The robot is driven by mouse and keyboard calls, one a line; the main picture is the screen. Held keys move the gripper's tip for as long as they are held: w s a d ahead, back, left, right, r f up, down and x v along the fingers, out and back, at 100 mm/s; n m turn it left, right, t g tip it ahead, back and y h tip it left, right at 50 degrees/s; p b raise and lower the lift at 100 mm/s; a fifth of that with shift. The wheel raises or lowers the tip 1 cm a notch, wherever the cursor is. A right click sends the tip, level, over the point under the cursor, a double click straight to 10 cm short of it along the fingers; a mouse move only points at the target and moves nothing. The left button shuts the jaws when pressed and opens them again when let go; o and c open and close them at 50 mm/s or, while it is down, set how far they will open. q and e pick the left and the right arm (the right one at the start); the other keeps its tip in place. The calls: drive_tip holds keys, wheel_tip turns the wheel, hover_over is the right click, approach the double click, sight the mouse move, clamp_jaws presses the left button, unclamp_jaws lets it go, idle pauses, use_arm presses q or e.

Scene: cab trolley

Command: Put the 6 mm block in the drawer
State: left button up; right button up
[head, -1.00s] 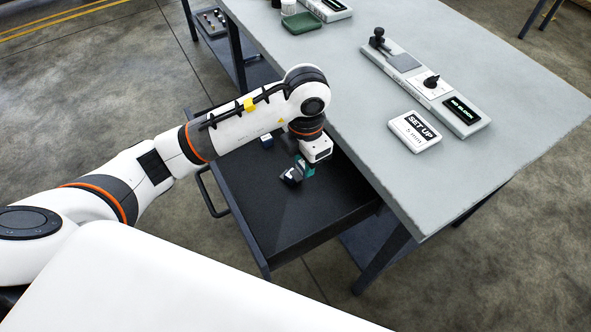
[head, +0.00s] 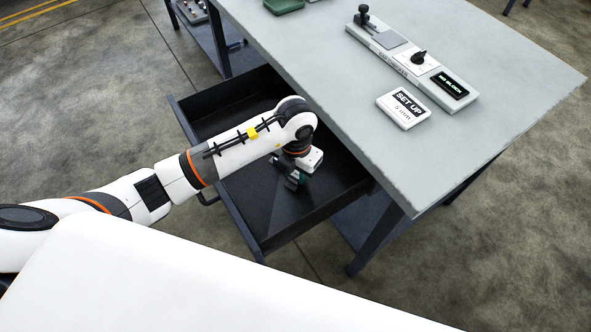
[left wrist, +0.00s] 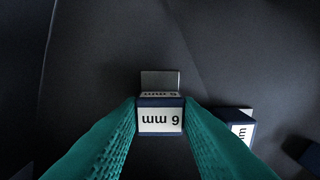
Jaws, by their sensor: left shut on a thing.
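The 6 mm block (left wrist: 160,119), dark blue with a white label, is between the green fingers of my left gripper (left wrist: 160,118) in the left wrist view. The fingers are shut on its sides. The label reads upside down there. In the head view my left gripper (head: 292,182) points down inside the open drawer (head: 237,228). The block cannot be made out there. Dark floor lies below the block in the wrist view; I cannot tell whether they touch. My right gripper is not in view.
In the left wrist view another labelled block (left wrist: 239,127) lies just right of the right finger, and a dark block (left wrist: 304,152) is farther right. The grey table (head: 480,55) overhangs the drawer's right side. It carries a gauge (head: 412,62) and a "SET UP 5 mm" sign (head: 403,108).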

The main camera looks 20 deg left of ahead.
sight(296, 175)
use_arm(q)
drive_tip(key=shift+f, duration=0.3)
drive_tip(key=o, duration=1)
drive_tip(key=shift+r, duration=0.1)
wheel_tip(296, 175, up, 12)
